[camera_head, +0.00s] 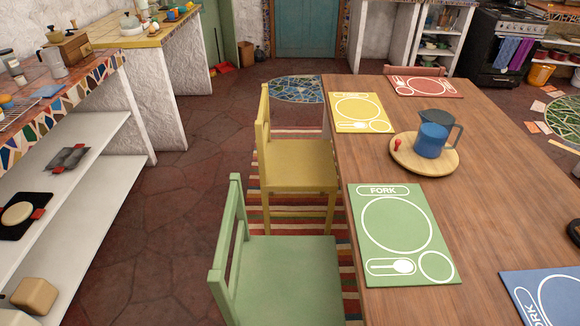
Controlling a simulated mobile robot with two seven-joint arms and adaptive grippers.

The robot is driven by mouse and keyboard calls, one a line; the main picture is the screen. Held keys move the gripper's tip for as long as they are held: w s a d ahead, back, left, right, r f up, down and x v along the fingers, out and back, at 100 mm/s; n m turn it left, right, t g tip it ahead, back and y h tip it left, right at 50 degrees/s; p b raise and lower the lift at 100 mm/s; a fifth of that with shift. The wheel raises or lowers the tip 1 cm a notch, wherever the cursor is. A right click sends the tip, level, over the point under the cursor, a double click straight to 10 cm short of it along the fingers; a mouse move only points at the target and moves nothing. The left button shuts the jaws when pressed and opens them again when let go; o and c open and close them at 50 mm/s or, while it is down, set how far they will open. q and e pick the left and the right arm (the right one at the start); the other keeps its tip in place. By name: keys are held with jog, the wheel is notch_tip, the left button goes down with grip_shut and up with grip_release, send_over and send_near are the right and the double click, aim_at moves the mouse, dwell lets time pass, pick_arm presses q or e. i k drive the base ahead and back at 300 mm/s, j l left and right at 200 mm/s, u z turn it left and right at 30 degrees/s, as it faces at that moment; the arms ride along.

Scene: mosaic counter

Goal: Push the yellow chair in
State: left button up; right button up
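The yellow chair (297,165) stands upright at the left long side of the wooden table (490,190). Its backrest (263,125) is on the side away from the table. Most of its seat shows outside the table; the seat's right end meets the table edge in the picture, and I cannot tell how far it reaches underneath. My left gripper is not in view. A small dark part at the right edge looks like the tip of my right gripper (573,232), cut off by the frame; it is far from the chair, across the table.
A green chair (285,265) stands nearer, beside the yellow one. A striped rug (285,133) lies under the chairs. Placemats and a wooden board (408,163) with a blue jug (433,135) lie on the table. Open floor (185,215) separates the chairs from the left shelves (85,180).

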aim_at(284, 165)
jog(key=j+z, duration=0.15)
jog(key=j, duration=0.55)
jog(key=k+j+z, duration=0.15)
jog(key=j, duration=0.5)
jog(key=i+j+z, duration=0.35)
jog(key=j, duration=0.25)
jog(key=i+j+z, duration=0.35)
jog(key=j, duration=0.4)
jog(key=i+j+z, duration=0.15)
jog(key=j, duration=0.25)
jog(key=i+j+z, duration=0.2)
jog(key=j, duration=0.2)
jog(key=i+j+z, duration=0.1)
jog(key=i+j, duration=0.15)
jog(key=i+j+z, duration=0.1)
jog(key=j, duration=0.4)
jog(key=i+j+z, duration=0.1)
jog(key=i+j, duration=0.25)
jog(key=i+j+z, duration=0.1)
jog(key=j, duration=0.35)
jog(key=i, duration=0.1)
